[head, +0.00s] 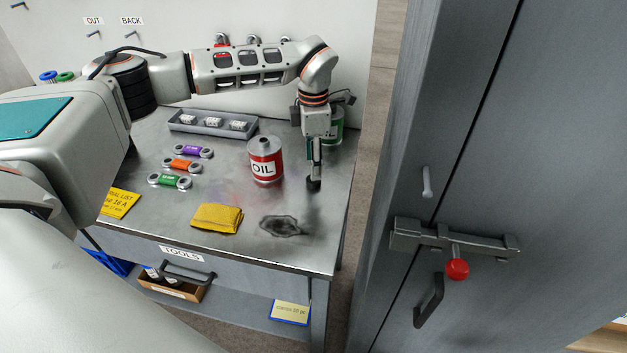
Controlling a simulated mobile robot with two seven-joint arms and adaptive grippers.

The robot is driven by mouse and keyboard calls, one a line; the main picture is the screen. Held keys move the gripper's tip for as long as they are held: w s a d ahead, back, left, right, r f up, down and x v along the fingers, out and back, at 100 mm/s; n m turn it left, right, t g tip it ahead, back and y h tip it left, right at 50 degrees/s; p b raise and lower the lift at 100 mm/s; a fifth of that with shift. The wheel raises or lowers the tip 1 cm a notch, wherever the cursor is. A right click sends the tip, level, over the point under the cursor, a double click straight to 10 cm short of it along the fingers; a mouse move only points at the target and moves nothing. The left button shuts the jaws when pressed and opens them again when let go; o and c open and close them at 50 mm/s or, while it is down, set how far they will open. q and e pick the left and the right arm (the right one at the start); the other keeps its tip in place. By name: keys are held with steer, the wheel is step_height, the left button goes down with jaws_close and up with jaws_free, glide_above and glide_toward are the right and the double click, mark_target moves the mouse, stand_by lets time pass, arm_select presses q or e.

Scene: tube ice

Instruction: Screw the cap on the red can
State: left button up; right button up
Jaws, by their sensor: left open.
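The red can (266,168), labelled OIL, stands upright on the metal tabletop. A grey neck shows on its top, and I cannot make out a separate cap. My left gripper (314,182) is open and points down just right of the red can, apart from it, with its fingertips low over the table. I cannot tell whether the dark shape at the tips is only the fingertips or also a small cap. A green can (337,124) stands behind the gripper and is partly hidden by it. My right gripper is not in view.
A grey tray (188,126) with several small white items lies at the back. Purple, orange and green parts (170,181) lie at left. A grey cabinet (470,140) stands at right.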

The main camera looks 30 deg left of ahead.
arm_select(q)
steer(key=shift+f+p, duration=0.35)
steer(key=shift+f, duration=2.2)
steer(key=c, duration=0.8)
